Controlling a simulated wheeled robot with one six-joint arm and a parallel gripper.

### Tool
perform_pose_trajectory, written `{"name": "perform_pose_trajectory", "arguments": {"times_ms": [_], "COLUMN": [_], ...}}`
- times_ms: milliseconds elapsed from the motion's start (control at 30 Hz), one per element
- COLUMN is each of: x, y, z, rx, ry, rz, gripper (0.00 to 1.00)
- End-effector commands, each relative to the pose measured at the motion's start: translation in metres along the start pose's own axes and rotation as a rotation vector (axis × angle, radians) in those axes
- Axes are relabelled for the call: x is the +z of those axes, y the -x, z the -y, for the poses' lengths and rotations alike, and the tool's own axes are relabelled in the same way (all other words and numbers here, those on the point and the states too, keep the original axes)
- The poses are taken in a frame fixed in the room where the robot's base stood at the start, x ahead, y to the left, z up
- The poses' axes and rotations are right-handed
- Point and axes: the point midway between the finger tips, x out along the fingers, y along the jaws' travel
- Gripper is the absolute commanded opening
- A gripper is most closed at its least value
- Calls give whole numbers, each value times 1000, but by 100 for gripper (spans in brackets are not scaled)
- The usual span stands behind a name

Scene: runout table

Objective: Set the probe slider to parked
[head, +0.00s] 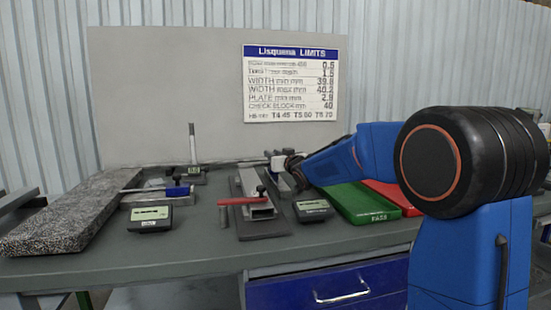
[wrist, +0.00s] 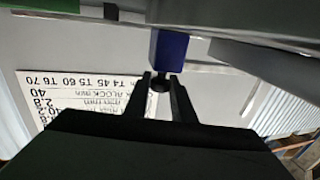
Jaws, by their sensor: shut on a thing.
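In the wrist view a blue block (wrist: 169,50) with a small dark knob (wrist: 159,86) hangs at the centre; it looks like the probe slider. My gripper (wrist: 160,78) has its two fingers on either side of the knob and is shut on it. In the head view my gripper (head: 290,163) is at the back of the table, right of the central fixture. There my gripper and arm hide most of the slider, and I cannot read its set position.
A grey granite slab (head: 66,215) lies at the left. A caliper-like tool with a blue block (head: 178,190), a red-handled clamp (head: 243,201), two small displays (head: 150,216) (head: 313,209), a green PASS tray (head: 365,205) and a red tray (head: 393,195) crowd the table. A limits board (head: 291,84) stands behind.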

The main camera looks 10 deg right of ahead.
Motion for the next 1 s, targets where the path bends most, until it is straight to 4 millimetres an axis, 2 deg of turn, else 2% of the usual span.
{"name": "perform_pose_trajectory", "arguments": {"times_ms": [100,300,467,767,800,833,1000], "x": [0,0,-1,-1,-1,-1,-1], "y": [-22,-50,-59,-60,-60,-60,-59], "z": [-5,-11,-14,-14,-14,-14,-14], "rx": [0,-1,0,0,0,0,0], "ry": [-1,0,-1,-1,-1,-1,-1], "rz": [-1,-1,-2,-3,-3,-3,-2], "gripper": [0,0,0,0,32,40,42]}}
